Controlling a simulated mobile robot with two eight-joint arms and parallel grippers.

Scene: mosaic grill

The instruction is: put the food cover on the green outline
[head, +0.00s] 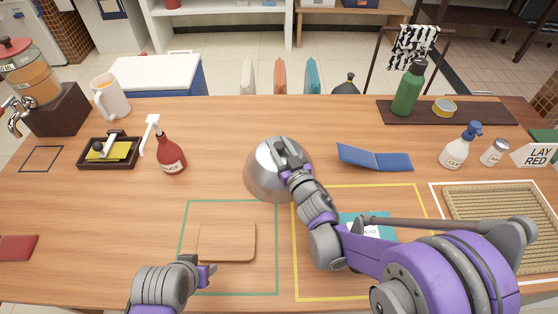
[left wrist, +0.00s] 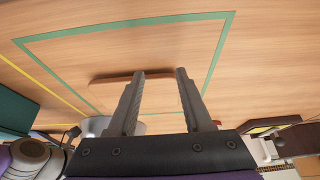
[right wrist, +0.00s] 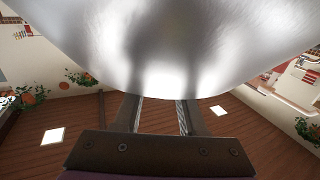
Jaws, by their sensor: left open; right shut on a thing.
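The food cover is a shiny silver dome (head: 262,178) near the middle of the table, beyond the green outline (head: 278,245) and a little to its right. My right gripper (head: 284,147) is shut on the top of the cover. The dome fills the upper part of the right wrist view (right wrist: 165,50). The grasped part is hidden, and I cannot tell whether the rim touches the table. A brown board (head: 227,242) lies inside the green outline. My left gripper (head: 208,271) is open and empty near the board's front left. The outline also shows in the left wrist view (left wrist: 130,22).
A yellow outline (head: 365,186) with a teal item (head: 378,219) lies right of the green one, partly under my right arm. A blue folded item (head: 374,158) lies right of the cover. A red pump bottle (head: 172,158) stands to the left. A woven tray (head: 500,205) is far right.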

